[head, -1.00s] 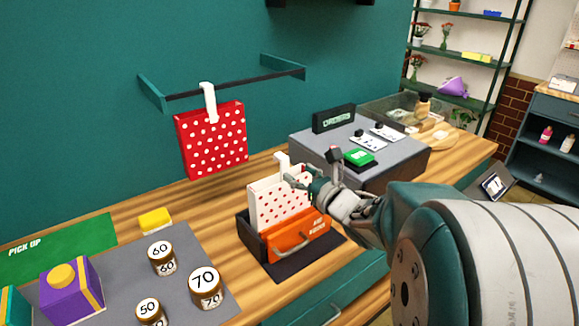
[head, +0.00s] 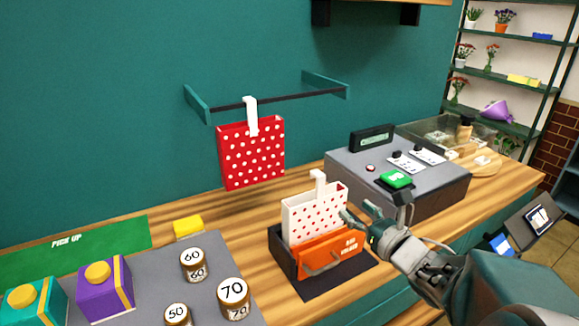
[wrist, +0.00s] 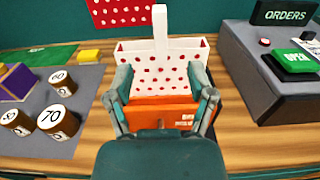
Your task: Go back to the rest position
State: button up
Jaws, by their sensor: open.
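My gripper (head: 358,226) is open, with its fingers close to the right side of the bag holder in the head view. In the wrist view my gripper (wrist: 158,95) has its fingers spread in front of the white bag with red dots (wrist: 157,75). That white bag (head: 314,212) stands upright in the dark holder with the orange front (head: 330,257). I cannot tell whether a fingertip touches the bag or holder. A red bag with white dots (head: 252,155) hangs by a white hook from the wall rail (head: 290,99).
A grey register counter (head: 400,175) with a green button stands to the right of the holder. Jars, including one marked 70 (head: 232,292), and boxes stand on a grey mat (head: 150,300) at left. A green pick-up mat (head: 80,245) lies behind. Shelves (head: 510,85) are at far right.

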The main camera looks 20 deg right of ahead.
jog(key=s+a+f+n+g+h, duration=0.1)
jog(key=s+a+n+g, duration=0.5)
jog(key=n, duration=1.1)
jog(key=s+a+f+n+g+h, duration=0.2)
jog(key=s+a+n+g, duration=0.4)
jog(key=n, duration=1)
jog(key=s+a+f, duration=0.1)
jog(key=s+a, duration=0.1)
jog(key=s, duration=0.1)
jog(key=shift+s+n, duration=0.3)
jog(key=shift+n, duration=0.1)
jog(key=shift+f, duration=0.1)
